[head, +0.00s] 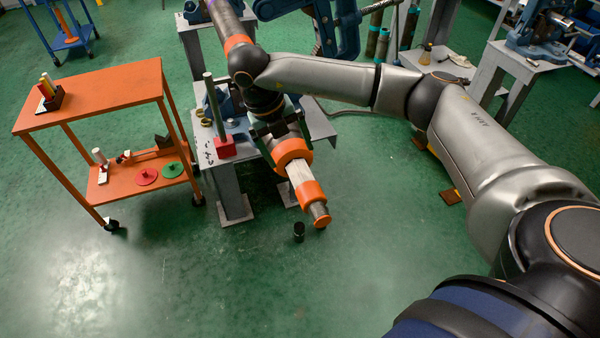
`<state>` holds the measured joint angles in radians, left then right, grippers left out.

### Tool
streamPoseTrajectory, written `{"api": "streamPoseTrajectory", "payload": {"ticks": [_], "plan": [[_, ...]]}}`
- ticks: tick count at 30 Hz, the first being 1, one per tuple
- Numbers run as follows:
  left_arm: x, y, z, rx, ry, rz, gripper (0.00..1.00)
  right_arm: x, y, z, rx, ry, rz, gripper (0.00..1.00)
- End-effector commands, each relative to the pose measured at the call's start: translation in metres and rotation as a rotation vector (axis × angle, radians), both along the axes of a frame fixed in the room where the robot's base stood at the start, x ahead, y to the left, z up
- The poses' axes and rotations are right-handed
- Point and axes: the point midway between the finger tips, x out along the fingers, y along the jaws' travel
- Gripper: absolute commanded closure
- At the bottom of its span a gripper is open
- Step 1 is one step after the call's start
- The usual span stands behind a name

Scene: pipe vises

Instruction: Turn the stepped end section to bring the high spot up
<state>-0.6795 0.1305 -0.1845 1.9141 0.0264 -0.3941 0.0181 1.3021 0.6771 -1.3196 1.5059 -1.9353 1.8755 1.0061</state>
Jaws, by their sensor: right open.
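The stepped end section (301,173) is a pipe with orange bands and bare grey parts between them. It sticks out from the vise stand toward the lower middle of the head view, narrowing toward its near tip. My right gripper (282,134) is open. Its two dark fingers reach down on either side of the wide orange band at the section's upper end. I cannot tell whether they touch it. The wrist hides the pipe and most of the vise behind it. No marked high spot can be made out. My left gripper is not in view.
A blue vise on a grey stand (233,190) is beneath my wrist, with a red block (224,146) bearing an upright rod beside it. An orange cart (100,93) stands at left. A small black cylinder (299,231) is on the floor. The green floor in front is mostly clear.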

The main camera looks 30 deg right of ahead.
Motion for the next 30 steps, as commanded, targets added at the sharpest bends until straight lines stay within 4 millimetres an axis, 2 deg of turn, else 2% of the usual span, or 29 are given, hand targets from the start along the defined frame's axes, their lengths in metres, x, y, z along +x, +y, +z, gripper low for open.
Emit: {"api": "streamPoseTrajectory", "payload": {"ticks": [9,15,27,30], "plan": [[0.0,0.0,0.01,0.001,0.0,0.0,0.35,-0.005,-0.018,-0.063,0.001,0.004,0.0,0.05],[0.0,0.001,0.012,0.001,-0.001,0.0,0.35,-0.007,-0.024,-0.087,0.003,0.004,0.002,0.05],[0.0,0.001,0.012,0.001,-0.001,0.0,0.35,-0.006,-0.026,-0.095,0.003,0.001,0.003,0.05],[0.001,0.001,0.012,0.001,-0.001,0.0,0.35,-0.007,-0.025,-0.095,0.003,0.001,0.003,0.16]]}}
